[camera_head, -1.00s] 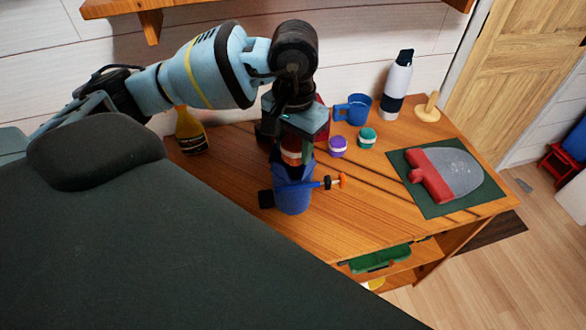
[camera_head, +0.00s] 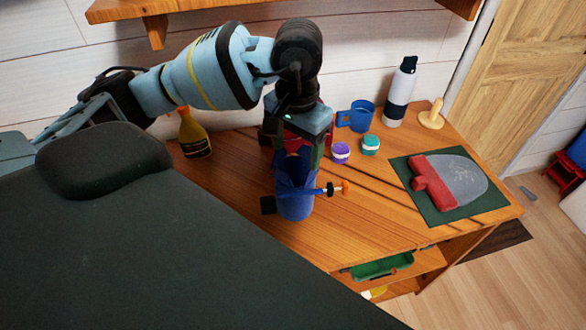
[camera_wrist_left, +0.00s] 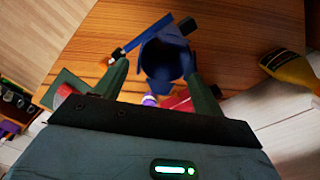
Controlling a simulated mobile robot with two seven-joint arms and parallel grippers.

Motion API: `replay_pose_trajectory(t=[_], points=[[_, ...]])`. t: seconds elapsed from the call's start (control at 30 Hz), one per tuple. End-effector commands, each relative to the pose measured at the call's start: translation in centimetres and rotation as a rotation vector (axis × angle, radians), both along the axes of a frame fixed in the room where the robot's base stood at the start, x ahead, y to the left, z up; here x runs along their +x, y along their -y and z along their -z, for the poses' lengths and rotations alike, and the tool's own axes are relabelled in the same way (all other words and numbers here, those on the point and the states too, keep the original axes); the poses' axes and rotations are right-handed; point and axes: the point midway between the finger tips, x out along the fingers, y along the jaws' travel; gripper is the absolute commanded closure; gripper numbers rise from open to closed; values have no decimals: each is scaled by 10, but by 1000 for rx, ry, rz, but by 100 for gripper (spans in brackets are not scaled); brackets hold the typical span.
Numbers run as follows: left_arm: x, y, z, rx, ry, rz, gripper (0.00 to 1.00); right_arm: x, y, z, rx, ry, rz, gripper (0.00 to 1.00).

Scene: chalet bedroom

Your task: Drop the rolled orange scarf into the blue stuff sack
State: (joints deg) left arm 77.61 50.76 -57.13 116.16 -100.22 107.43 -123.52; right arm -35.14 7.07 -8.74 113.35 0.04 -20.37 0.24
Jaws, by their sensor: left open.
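The blue stuff sack (camera_head: 295,205) stands upright on the wooden desk, with its mouth facing up. In the left wrist view the sack (camera_wrist_left: 160,62) shows a dark opening between my fingers. My left gripper (camera_head: 298,152) is directly above the sack, its fingers apart at the rim. My right gripper is not in view.
A blue bar with an orange tip (camera_head: 345,187) crosses the sack's front. A yellow bottle (camera_head: 194,135) stands left. Purple (camera_head: 341,152) and teal (camera_head: 370,145) jars, a blue mug (camera_head: 359,116) and white flask (camera_head: 399,95) stand right. A red-handled tool (camera_head: 435,180) lies on a green mat (camera_head: 415,197).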

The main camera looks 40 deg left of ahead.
Motion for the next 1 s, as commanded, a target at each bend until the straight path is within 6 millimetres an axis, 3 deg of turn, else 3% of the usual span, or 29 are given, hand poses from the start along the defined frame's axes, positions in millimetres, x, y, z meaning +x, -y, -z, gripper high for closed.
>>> replay_pose_trajectory(t=[0.2, 0.4, 1.0], points=[[1, 1, -36, -1, 4, 2, 31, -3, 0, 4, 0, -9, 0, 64], [0, 0, -57, -1, 1, 1, 31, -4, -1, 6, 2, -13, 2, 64], [0, 0, -62, -1, 1, 1, 31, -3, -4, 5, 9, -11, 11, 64]])
